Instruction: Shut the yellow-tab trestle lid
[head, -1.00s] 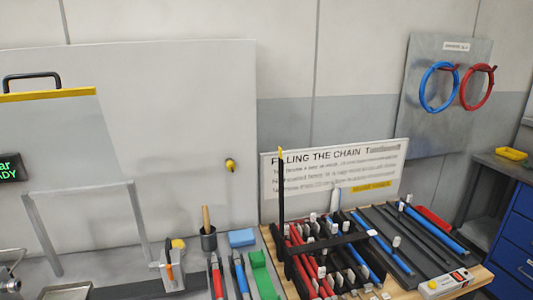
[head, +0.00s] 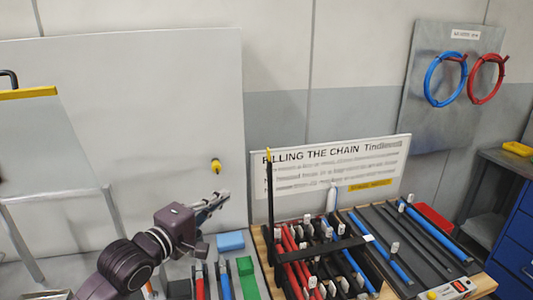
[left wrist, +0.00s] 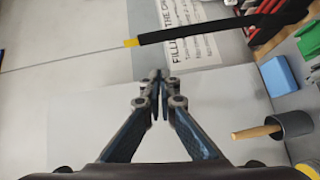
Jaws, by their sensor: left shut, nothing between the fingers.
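The trestle lid is a thin black bar (head: 271,205) standing upright, open, at the left end of the trestle, with a yellow tab (head: 268,153) at its top. In the left wrist view the black bar (left wrist: 215,27) runs across the top, its yellow tab (left wrist: 130,43) beyond my fingertips. My left gripper (head: 222,195) is shut and empty, left of the bar and apart from it; it also shows in the left wrist view (left wrist: 155,78). The trestle's black crossbar (head: 325,249) lies across red and blue cables. My right gripper is out of view.
A wooden-handled tool stands in a dark cup (left wrist: 293,123), near a blue block (left wrist: 278,76). A green block (head: 246,278) lies left of the trestle. A printed sign (head: 330,170) stands behind it. A yellow-edged panel (head: 30,93) is at far left.

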